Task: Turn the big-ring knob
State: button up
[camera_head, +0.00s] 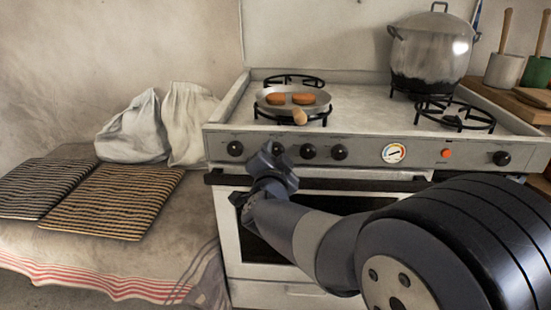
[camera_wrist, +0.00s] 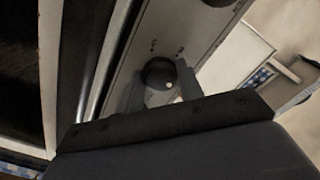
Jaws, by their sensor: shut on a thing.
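The stove front panel (camera_head: 370,153) carries a row of round black knobs. My gripper (camera_head: 272,158) is at the second knob (camera_head: 277,149) from the left and covers part of it. In the wrist view the black knob (camera_wrist: 158,73) sits between the two fingers of my gripper (camera_wrist: 161,92), which are shut on it. Other knobs show at the far left (camera_head: 235,148), just right of my gripper (camera_head: 308,151), further right (camera_head: 340,152) and at the far right (camera_head: 500,158). I cannot read the markings that tell which ring each one serves.
A pan (camera_head: 272,107) with two brown sausage-like pieces stands on the front left ring. A large lidded pot (camera_head: 432,50) stands at the back right. The front right ring (camera_head: 455,122) is bare. The oven handle bar (camera_head: 340,184) runs below the panel. Cloth bags (camera_head: 190,125) lie left of the stove.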

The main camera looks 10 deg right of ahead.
dwell(0.5)
jog(key=o, duration=1)
jog(key=shift+s, duration=0.1)
jog(key=p+v, duration=0.3)
jog(key=v, duration=0.7)
jog(key=shift+s+a, duration=0.15)
jog(key=shift+s, duration=0.2)
jog(key=shift+w, duration=0.1)
jog(key=b+x, duration=0.3)
jog(key=x, duration=0.7)
jog(key=shift+w+f, duration=0.1)
jog(key=shift+w, duration=0.25)
